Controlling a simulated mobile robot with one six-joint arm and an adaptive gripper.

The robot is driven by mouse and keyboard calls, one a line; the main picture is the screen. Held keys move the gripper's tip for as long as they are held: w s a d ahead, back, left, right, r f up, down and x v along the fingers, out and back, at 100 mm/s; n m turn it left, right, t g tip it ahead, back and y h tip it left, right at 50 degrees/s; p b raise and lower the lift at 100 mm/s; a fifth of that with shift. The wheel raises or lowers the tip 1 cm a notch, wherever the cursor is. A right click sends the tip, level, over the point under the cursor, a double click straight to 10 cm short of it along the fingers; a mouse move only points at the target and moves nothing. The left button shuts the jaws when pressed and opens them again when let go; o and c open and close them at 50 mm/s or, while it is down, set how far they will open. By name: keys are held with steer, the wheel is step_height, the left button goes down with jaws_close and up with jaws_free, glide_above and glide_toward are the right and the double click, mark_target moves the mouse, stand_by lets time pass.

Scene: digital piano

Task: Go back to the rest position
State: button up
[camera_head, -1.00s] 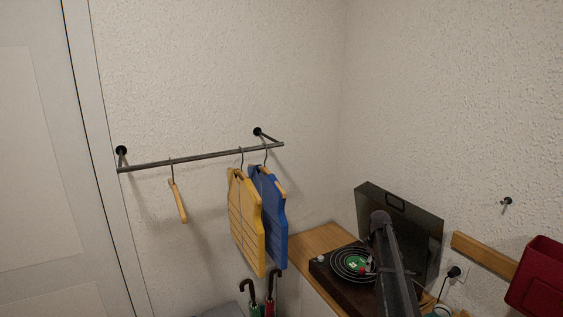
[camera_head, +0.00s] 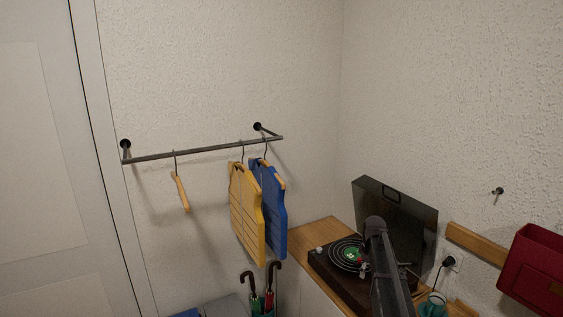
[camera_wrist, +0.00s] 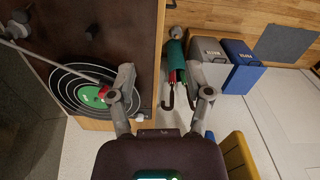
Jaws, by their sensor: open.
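My gripper (camera_wrist: 158,72) shows in the wrist view with its two fingers apart and nothing between them. The left finger appears over the edge of a record player (camera_wrist: 95,92), near its red-tipped tone arm. Umbrellas with hooked handles (camera_wrist: 175,85) appear below, behind the gap and the right finger. In the head view, my dark arm (camera_head: 388,270) rises in front of the record player (camera_head: 335,268) and hides part of it.
A wall rail (camera_head: 200,150) carries a bare hanger (camera_head: 181,192), a yellow vest (camera_head: 247,215) and a blue vest (camera_head: 268,210). A red wall box (camera_head: 535,270) is at the right. A grey bin (camera_wrist: 208,62) and a blue bin (camera_wrist: 241,68) stand on the floor.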

steer(key=s+a+f+m+b, duration=0.2)
steer(key=s+a+f, duration=0.1)
steer(key=s, duration=0.6)
steer(key=s+a+f+m+b, duration=0.2)
steer(key=s+a, duration=0.4)
steer(key=s, duration=0.3)
steer(key=s+a+f+m+b, duration=0.3)
steer(key=s+a+b, duration=0.1)
steer(key=s, duration=0.6)
steer(key=shift+a+f, duration=0.35)
steer(key=shift+a, duration=0.05)
